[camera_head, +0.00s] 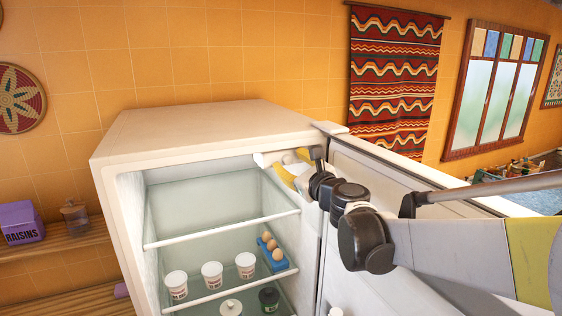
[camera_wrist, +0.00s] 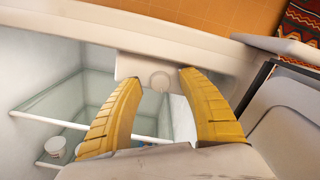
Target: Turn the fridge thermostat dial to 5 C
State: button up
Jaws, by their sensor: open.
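The white thermostat housing (camera_wrist: 134,65) sits under the top inside edge of the fridge, at its right. The round pale dial (camera_wrist: 160,81) shows on it in the wrist view, between my fingertips and a little beyond them. Its marks are too small to read. My gripper (camera_wrist: 156,80) has two yellow fingers, spread apart with nothing between them. In the head view, my gripper (camera_head: 287,168) is at the upper right of the fridge opening, close to the housing (camera_head: 268,157). The dial is hidden there. The white fridge (camera_head: 205,130) stands with its door (camera_head: 385,175) open to the right.
Glass shelves (camera_head: 215,230) hold white tubs (camera_head: 212,275), eggs in a blue holder (camera_head: 272,254) and a dark jar (camera_head: 269,298). My arm passes in front of the open door. A wooden shelf (camera_head: 50,243) at left bears a purple raisins box (camera_head: 20,223).

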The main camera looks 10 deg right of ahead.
jog(key=s+d, duration=0.2)
jog(key=s, duration=0.9)
jog(key=shift+d, duration=0.1)
jog(key=w+m, duration=0.2)
jog(key=w, duration=0.1)
jog(key=w+a+m+b, duration=0.1)
jog(key=w+m, duration=0.1)
jog(key=w, duration=0.2)
jog(key=w+a+m+y+b, duration=0.1)
jog(key=w, duration=0.3)
jog(key=shift+w+f+m, duration=0.15)
jog(key=shift+w+m, duration=0.05)
jog(key=shift+m, duration=0.2)
grip_shut()
